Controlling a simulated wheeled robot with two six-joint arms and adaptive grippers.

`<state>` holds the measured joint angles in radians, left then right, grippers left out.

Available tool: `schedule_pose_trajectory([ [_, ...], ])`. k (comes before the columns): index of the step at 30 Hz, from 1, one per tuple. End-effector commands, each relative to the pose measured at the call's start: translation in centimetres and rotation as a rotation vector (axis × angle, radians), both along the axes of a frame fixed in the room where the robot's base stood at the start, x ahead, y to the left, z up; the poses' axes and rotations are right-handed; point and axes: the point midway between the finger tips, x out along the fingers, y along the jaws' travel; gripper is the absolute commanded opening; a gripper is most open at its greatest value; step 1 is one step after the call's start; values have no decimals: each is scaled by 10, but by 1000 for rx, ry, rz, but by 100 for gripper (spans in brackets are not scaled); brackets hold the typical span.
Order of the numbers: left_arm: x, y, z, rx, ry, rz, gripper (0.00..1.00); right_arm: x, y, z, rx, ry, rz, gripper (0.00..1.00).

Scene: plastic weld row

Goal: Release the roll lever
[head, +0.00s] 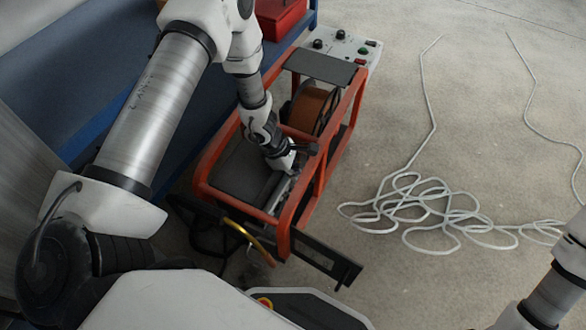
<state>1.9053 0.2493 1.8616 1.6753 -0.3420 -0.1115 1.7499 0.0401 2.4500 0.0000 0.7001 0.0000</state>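An orange-framed wire feed unit (207,170) stands on the floor by the blue bench, with a brown wire spool (308,108) inside it. My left arm reaches into the frame from above. My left gripper (302,152) is at the inner mechanism, just in front of the spool. Its fingers are small and dark here, so I cannot tell whether they are open or shut, or touching anything. I cannot make out the roll lever; the gripper and frame bars cover part of the mechanism (279,196). My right arm shows at the lower right edge, its gripper out of view.
A dark panel (325,262) sticks out low at the unit's front, beside a yellow hose (247,239). A control box with knobs (345,47) is at the unit's far end. A red bin (280,18) sits on the blue bench (105,62). Pale cable (430,208) lies coiled on the floor at right.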

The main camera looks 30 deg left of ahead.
Motion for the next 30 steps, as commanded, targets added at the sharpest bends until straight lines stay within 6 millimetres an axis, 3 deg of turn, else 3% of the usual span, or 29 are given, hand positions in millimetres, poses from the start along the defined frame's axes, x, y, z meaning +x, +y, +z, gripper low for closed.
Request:
schedule_pose_trajectory([
  [7, 0, 0, 0, 0, 0, 0, 0, 0, 0, 0, 0, 0, 0, 48],
  [13, 1, -14, -5, 0, -1, -4, 0, 0, 0, -20, 0, 0, 0, 48],
  [22, 1, -15, 0, 0, 1, -1, 0, 0, 0, -16, 0, 0, 0, 48],
  [26, 1, -13, 11, 0, 0, 0, 0, 0, 0, -5, 0, 0, 0, 48],
  [30, 2, -6, 42, 1, -2, -1, 0, 0, 0, 23, 0, 0, 0, 48],
])
